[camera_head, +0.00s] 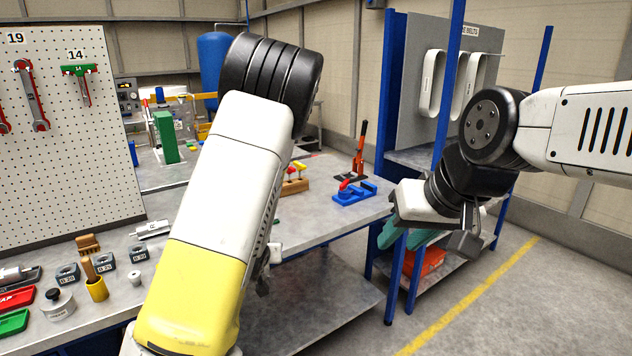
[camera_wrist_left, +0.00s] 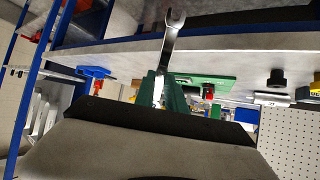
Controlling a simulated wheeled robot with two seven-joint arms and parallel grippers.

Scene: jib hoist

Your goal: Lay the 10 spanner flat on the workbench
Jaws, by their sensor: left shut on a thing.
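The spanner (camera_wrist_left: 170,45) shows in the left wrist view as a bare metal shaft with an open-ended jaw at the top. Its lower part is between the green fingers of my left gripper (camera_wrist_left: 162,92), which is shut on it. No size mark can be read on it. In the head view my left arm hides the spanner and most of that gripper. The workbench (camera_head: 110,325) runs along the left and middle, partly behind my left arm. My right gripper (camera_head: 467,240) is off to the right, beyond the bench, with nothing seen in it; its finger gap is unclear.
A pegboard (camera_head: 75,140) with hung spanners stands at the left. Sockets (camera_head: 103,262), a brush in a yellow cup (camera_head: 96,289) and trays crowd the bench's near left. A blue tool (camera_head: 354,191) and a wooden block (camera_head: 294,186) are on its right part. A blue rack (camera_head: 397,150) stands right.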

